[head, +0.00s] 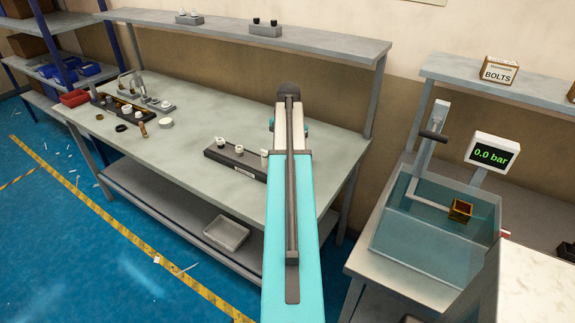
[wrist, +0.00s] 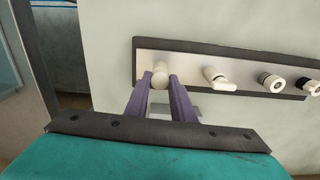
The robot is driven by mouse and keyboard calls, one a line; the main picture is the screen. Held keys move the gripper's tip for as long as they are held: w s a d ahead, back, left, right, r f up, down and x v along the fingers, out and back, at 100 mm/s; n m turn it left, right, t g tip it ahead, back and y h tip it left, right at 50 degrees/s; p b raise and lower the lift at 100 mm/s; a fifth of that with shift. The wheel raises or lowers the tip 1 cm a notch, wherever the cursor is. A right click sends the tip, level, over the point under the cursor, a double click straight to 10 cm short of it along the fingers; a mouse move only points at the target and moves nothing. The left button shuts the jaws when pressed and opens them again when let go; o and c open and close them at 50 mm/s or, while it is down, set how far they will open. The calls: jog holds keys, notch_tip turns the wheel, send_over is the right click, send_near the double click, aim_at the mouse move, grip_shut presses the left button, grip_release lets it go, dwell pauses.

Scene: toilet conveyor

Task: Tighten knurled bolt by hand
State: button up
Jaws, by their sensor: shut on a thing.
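A pale round-headed piece, which looks like the knurled bolt (wrist: 159,82), stands at the left end of a dark-edged rail (wrist: 190,62) in the wrist view. The two purple fingers of my gripper (wrist: 160,76) are on either side of it, shut on it. The knurling is too small to make out. In the head view the dark rail (head: 222,160) lies on the workbench, with several pale pieces on it. My arm hides my gripper there.
In the wrist view a white winged piece (wrist: 216,78) and a dark-ringed piece (wrist: 271,82) stand farther right along the rail. The workbench (head: 190,180) has more fixtures at its far left (head: 125,108). A water tank (head: 425,235) stands to the right, beside a 0.0 bar display (head: 493,153).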

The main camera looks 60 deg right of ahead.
jog(key=shift+m+p, duration=0.5)
jog(key=shift+m, duration=1.7)
jog(key=shift+m+p, duration=0.3)
jog(key=shift+m, duration=0.5)
jog(key=shift+m+p, duration=0.3)
jog(key=shift+m, duration=1.4)
jog(key=m, duration=0.2)
jog(key=shift+m+p, duration=0.3)
jog(key=shift+p, duration=0.05)
jog(key=shift+m, duration=1.2)
